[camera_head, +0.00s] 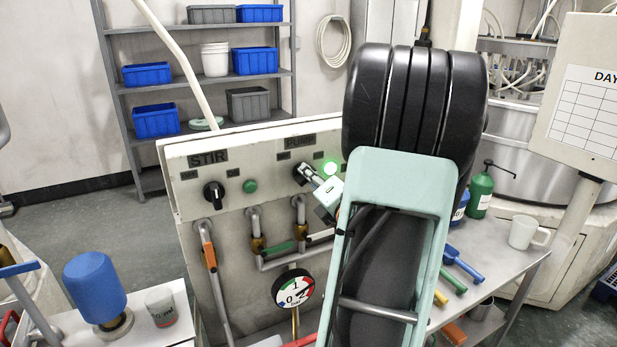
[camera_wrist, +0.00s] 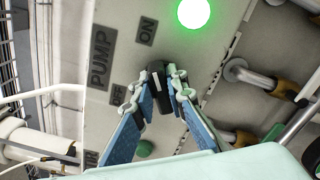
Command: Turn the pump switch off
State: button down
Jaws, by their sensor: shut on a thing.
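The pump switch (camera_head: 300,172) is a black rotary knob under the PUMP label on the pale control panel (camera_head: 235,160). In the wrist view the knob (camera_wrist: 158,88) sits between the small OFF and ON labels, with a white mark on its face. My gripper (camera_head: 316,184) reaches the panel from the right. In the wrist view its blue-padded fingers (camera_wrist: 158,95) close around the knob from both sides. The pump lamp (camera_head: 330,168) glows bright green, also in the wrist view (camera_wrist: 193,12). I cannot tell exactly which label the knob points to.
The STIR knob (camera_head: 213,194) and its unlit green lamp (camera_head: 250,186) are left on the same panel. Pipes with valve handles and a pressure gauge (camera_head: 293,288) stick out below. A bench with a mug (camera_head: 527,232) and green bottle (camera_head: 480,193) stands right.

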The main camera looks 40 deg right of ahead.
jog(key=n+b, duration=0.2)
jog(key=b, duration=0.1)
jog(key=shift+a+f+n, duration=0.1)
jog(key=shift+f+n, duration=0.15)
jog(key=shift+n, duration=0.05)
jog(key=n+b, duration=0.3)
jog(key=b, duration=0.2)
jog(key=shift+n, duration=0.3)
jog(key=n+b, duration=0.3)
jog(key=b, duration=0.2)
jog(key=shift+w+a+r+n, duration=0.1)
jog(key=shift+a+n, duration=0.05)
jog(key=shift+n, duration=0.25)
jog(key=shift+r+n+b, duration=0.15)
jog(key=shift+n+b, duration=0.55)
jog(key=shift+b, duration=0.4)
jog(key=c, duration=1.9)
grip_release()
jog(key=shift+r, duration=0.1)
jog(key=shift+c, duration=0.2)
jog(key=shift+r+p, duration=0.15)
jog(key=shift+p, duration=0.35)
